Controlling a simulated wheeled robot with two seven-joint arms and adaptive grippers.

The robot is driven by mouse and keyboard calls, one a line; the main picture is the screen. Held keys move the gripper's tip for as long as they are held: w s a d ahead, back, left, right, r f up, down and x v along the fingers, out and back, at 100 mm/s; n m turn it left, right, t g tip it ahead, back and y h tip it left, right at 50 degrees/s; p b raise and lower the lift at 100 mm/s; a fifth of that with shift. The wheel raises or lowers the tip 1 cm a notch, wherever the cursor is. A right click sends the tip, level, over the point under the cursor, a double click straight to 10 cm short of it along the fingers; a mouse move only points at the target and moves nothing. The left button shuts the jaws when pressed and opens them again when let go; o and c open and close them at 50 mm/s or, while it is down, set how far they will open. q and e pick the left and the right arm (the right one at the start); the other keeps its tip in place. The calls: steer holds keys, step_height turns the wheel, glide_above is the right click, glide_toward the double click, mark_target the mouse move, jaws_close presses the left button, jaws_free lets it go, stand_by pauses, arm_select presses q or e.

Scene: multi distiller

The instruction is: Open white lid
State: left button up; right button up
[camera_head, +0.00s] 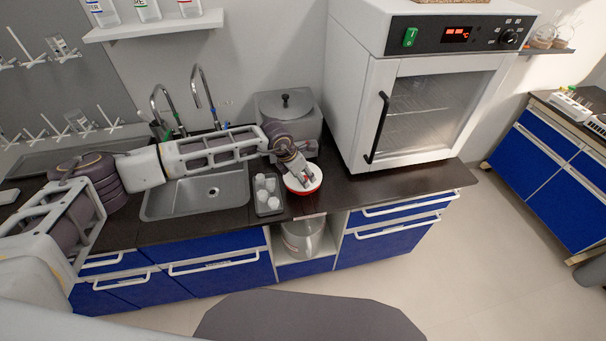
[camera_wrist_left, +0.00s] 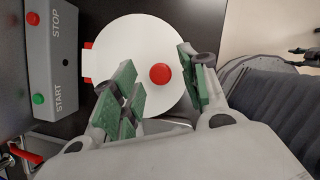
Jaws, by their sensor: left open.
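The white lid (camera_wrist_left: 142,62) is a round disc with a red knob (camera_wrist_left: 160,74) at its middle. In the head view the lid (camera_head: 312,183) shows as a white round top with a red rim on the dark counter, partly covered by my left gripper. My left gripper (camera_head: 305,180) is over the lid. In the left wrist view my left gripper (camera_wrist_left: 158,75) is open, its green-padded fingers on either side of the red knob; I cannot tell if they touch the lid.
A grey START/STOP box (camera_wrist_left: 52,60) stands beside the lid. A tray with white cups (camera_head: 268,208) sits left of it, then the sink (camera_head: 195,195). A grey lidded tank (camera_head: 290,108) stands behind, and a white oven (camera_head: 415,100) stands to the right.

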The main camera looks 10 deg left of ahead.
arm_select(q)
steer(key=shift+f, duration=0.15)
jaws_close()
steer(key=shift+w, duration=0.1)
arm_select(e)
steer(key=shift+f, duration=0.1)
stand_by(0.5)
arm_select(q)
steer(key=shift+w+r+g+b, duration=0.3)
steer(key=shift+r+g+b, duration=0.15)
steer(key=shift+r+g, duration=0.2)
steer(key=shift+w+a+r+n+g+h+b, duration=0.15)
steer(key=shift+w+r+g+h+b, duration=0.2)
steer(key=shift+r+g+b, duration=0.2)
steer(key=shift+w+a+r+n+g+h+b, duration=0.15)
steer(key=shift+w+r+g+h+b, duration=0.15)
steer(key=shift+r+g+b, duration=0.15)
steer(key=shift+w+a+r+n+g+h+b, duration=0.15)
steer(key=shift+w+a+r+g+h+b, duration=0.1)
steer(key=shift+w+r+g+b, duration=0.5)
steer(key=shift+w+a+r+n+g+h+b, duration=0.2)
steer(key=shift+w+r+g+b, duration=0.25)
steer(key=shift+g+b, duration=0.45)
arm_select(e)
step_height(320, 180, down, 6)
steer(key=shift+f, duration=0.15)
